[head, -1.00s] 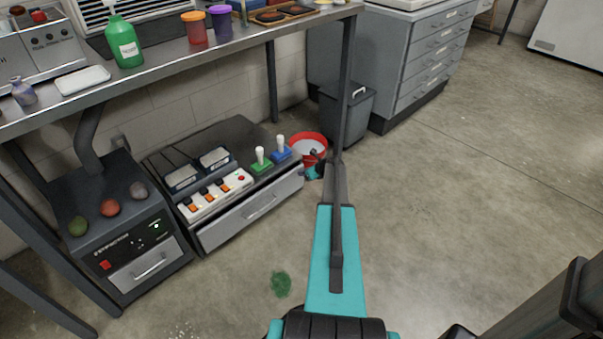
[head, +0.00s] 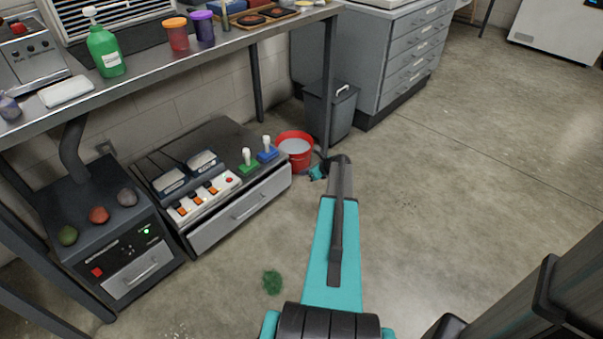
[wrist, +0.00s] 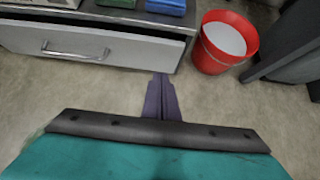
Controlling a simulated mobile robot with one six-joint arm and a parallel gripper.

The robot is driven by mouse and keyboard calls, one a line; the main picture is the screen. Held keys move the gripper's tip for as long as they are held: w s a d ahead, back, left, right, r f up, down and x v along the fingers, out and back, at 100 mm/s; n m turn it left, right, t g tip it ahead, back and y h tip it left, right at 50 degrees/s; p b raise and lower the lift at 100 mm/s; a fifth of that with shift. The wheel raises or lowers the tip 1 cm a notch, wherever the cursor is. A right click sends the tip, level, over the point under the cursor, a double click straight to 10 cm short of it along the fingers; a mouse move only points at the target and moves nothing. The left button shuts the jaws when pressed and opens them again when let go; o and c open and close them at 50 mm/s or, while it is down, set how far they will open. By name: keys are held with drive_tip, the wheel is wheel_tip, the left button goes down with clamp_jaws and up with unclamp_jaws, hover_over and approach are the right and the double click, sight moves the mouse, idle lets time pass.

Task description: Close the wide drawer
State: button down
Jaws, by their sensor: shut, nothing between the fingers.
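The wide drawer (head: 240,212) has a pale grey front with a bar handle, low in the dark cabinet under the bench. Its front stands out a little from the cabinet, so it appears partly open. In the wrist view, the drawer front (wrist: 85,45) fills the upper left, with its handle left of centre. My gripper (wrist: 161,80) is shut and empty, with its fingertips just below and near the drawer's right end in the picture. I cannot tell whether they touch it. In the head view, my arm hides most of the gripper.
A red bucket (head: 294,150) stands right of the cabinet, close to my gripper. A grey bin (head: 330,110) and bench leg are behind it. A smaller unit with its own drawer (head: 138,271) stands left. A green patch (head: 272,282) marks otherwise open floor.

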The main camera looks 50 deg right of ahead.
drive_tip(key=shift+r, duration=0.1)
